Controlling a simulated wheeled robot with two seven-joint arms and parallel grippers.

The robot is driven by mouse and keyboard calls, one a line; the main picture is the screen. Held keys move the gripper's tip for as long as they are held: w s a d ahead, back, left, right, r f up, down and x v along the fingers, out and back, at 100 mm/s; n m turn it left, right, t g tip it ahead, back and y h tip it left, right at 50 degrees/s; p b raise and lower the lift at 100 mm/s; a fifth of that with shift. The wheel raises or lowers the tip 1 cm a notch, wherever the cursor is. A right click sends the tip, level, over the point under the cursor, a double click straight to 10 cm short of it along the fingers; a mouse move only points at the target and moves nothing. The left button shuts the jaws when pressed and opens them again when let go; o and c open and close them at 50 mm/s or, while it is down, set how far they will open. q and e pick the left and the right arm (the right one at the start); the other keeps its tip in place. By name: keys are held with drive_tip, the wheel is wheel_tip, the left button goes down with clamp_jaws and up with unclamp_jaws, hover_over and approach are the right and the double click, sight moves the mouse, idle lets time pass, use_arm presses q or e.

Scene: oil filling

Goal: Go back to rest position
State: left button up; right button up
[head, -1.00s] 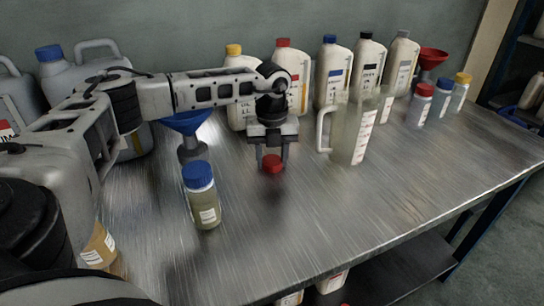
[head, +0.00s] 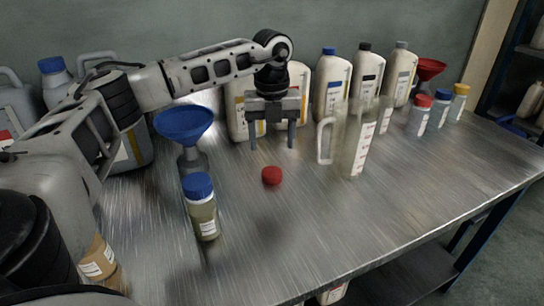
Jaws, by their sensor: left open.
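My left gripper (head: 272,145) is open and empty in the head view. It points down and hangs above and behind a red cap (head: 271,175), clear of it. The red cap lies on the metal table (head: 330,220). My left arm reaches in from the left across the back of the table. My right gripper is not in view.
A blue-capped bottle (head: 202,208) and a blue funnel (head: 185,125) stand left of the cap. A clear jug (head: 352,145) stands to the right. Several oil jugs and a red funnel (head: 429,69) line the back. The table's front middle is free.

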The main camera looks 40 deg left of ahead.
use_arm(q)
drive_tip(key=shift+r, duration=1.75)
